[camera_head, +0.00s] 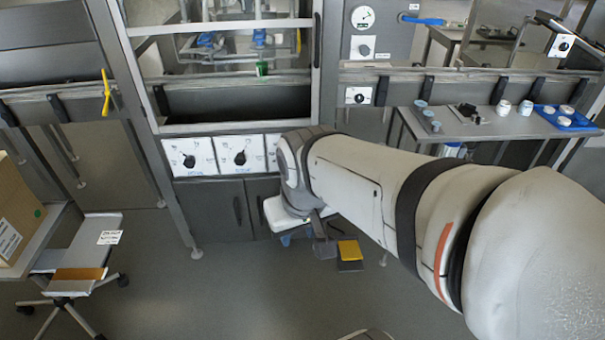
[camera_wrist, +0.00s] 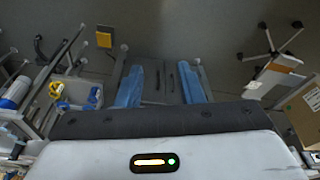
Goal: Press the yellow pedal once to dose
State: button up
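The yellow pedal (camera_head: 350,250) is a small yellow plate on a dark base on the floor, in front of the grey cabinet. It also shows in the wrist view (camera_wrist: 104,39) at the upper left, beyond the fingers and off to one side. My gripper (camera_head: 297,236) hangs at the end of my arm, left of the pedal in the head view, and is mostly hidden by my wrist. In the wrist view its two blue fingers (camera_wrist: 160,88) stand well apart with nothing between them. No contact with the pedal shows.
The cabinet with white dial panels (camera_head: 240,155) stands behind my gripper. A side table (camera_head: 465,125) with cups and a blue tray is at right. A wheeled stand (camera_head: 75,255) and a cardboard box (camera_head: 18,215) are at left. The front floor is clear.

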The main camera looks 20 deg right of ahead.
grip_shut()
dwell(1.2)
